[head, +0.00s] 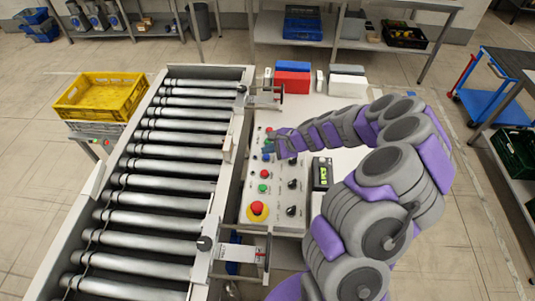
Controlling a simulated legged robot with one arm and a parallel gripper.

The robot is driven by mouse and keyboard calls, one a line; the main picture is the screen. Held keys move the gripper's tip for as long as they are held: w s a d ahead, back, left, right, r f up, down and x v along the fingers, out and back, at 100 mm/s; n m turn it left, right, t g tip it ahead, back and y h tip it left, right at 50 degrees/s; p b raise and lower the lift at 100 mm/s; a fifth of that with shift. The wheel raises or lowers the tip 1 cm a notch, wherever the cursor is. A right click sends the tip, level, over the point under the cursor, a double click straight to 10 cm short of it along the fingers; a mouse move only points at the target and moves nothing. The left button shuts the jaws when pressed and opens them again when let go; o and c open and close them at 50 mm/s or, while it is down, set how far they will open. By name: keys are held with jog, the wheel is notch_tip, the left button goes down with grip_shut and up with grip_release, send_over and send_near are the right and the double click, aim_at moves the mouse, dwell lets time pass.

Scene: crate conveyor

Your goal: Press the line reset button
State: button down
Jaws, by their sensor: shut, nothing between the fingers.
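The control panel (279,215) stands beside the roller conveyor. It carries small red, green and blue buttons, dark knobs and a red mushroom button (257,208) on a yellow ring. A red button (263,173) and a green button (262,188) show on its left side. I cannot read any labels, so I cannot tell which is the line reset button. My gripper (270,147) is shut and empty, low over the far end of the panel, by a blue button (266,157). My gripper and arm hide part of the panel there. I cannot tell whether the fingertips touch anything.
The roller conveyor (165,155) runs along the panel's left. A yellow crate (100,97) sits at its far left. Blue, red and white boxes (292,80) lie behind the panel. A small yellow-green display (322,174) stands right of the knobs, close to my arm.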

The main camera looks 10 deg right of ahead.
aim_at(268, 157)
jog(key=shift+r+p, duration=1.9)
jog(key=shift+r, duration=0.7)
jog(key=shift+f, duration=0.1)
jog(key=s+a+r+n+g+b, duration=0.1)
jog(key=s+a+r+n+g, duration=0.1)
jog(key=s+a+r+n, duration=0.5)
jog(key=s+a+r+n+g+b, duration=0.2)
jog(key=s+a+r+n, duration=0.3)
jog(key=s, duration=0.4)
jog(key=s+d+n+g+h, duration=0.1)
jog(key=s+d+h, duration=0.1)
jog(key=s, duration=0.6)
jog(key=s+d+n+g+h+b, duration=0.1)
jog(key=s+d+h, duration=0.2)
jog(key=s+d, duration=0.2)
jog(key=s+d+r+n+g+h+b, duration=0.1)
jog(key=s+d, duration=0.3)
jog(key=s, duration=0.8)
jog(key=shift+d+n+h, duration=0.25)
jog(key=shift+n+h, duration=0.35)
jog(key=shift+h, duration=0.1)
